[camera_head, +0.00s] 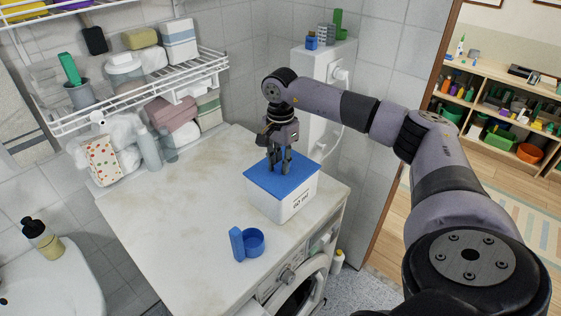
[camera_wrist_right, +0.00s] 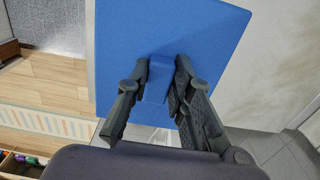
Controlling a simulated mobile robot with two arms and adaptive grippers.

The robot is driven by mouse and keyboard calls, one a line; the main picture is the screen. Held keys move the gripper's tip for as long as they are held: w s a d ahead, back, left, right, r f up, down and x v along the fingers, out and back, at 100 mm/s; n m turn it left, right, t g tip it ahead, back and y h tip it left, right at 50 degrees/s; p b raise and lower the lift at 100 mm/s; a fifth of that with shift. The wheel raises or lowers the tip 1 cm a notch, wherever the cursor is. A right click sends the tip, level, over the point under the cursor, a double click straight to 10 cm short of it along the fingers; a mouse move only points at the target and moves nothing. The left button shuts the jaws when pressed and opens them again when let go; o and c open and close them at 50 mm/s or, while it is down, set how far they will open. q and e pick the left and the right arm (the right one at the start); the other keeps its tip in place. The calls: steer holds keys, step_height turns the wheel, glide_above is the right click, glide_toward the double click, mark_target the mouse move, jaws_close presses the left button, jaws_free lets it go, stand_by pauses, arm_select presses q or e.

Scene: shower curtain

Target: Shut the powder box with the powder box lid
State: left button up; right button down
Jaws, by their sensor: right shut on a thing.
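The white powder box (camera_head: 284,205) stands on the washing machine top, with dark lettering on its front. The flat blue powder box lid (camera_head: 262,182) lies over the box's top and looks level. Whether it is fully seated cannot be told. My right gripper (camera_head: 280,168) points down at the lid from above. In the right wrist view the lid (camera_wrist_right: 200,35) fills the upper middle, and my right gripper (camera_wrist_right: 157,80) is shut on its small blue handle (camera_wrist_right: 159,78). My left gripper is not in view.
A blue scoop-like cup (camera_head: 252,242) stands on the washing machine top (camera_head: 185,215) near the front edge. A white wall unit (camera_head: 318,75) stands behind the box. The top's left part is clear.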

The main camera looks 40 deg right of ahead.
steer(key=shift+f, duration=0.15)
steer(key=c, duration=1.3)
jaws_free()
steer(key=shift+c, duration=0.2)
step_height(320, 180, up, 16)
steer(key=p, duration=0.3)
steer(key=shift+p, duration=0.4)
